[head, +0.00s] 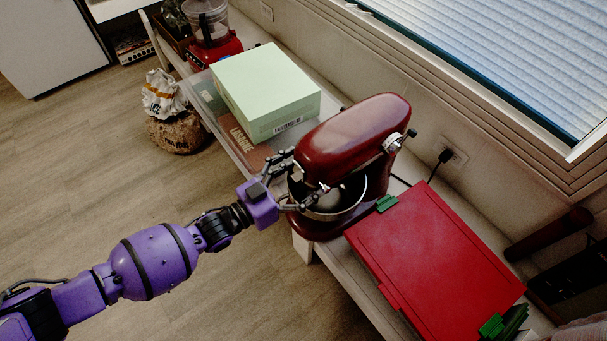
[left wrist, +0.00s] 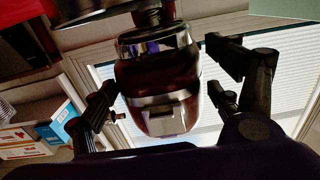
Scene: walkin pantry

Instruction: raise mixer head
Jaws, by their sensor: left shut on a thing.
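The dark red stand mixer stands on the low white bench in the head view, its mixer head (head: 352,138) reaching over a metal bowl (head: 345,204). Whether the head is tilted is hard to tell. My left gripper (head: 291,181) is at the front end of the head, its fingers shut on it. In the left wrist view the head's rounded front (left wrist: 160,85) with its metal band lies between the fingertips (left wrist: 160,75). The exact contact points are hidden. My right gripper is not in view.
A pale green box (head: 265,88) sits on the bench left of the mixer. A red flat case (head: 435,260) with green clips lies to its right. A red food processor (head: 212,35) stands farther back. A wall with an outlet (head: 453,153) is close behind. The floor in front is open.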

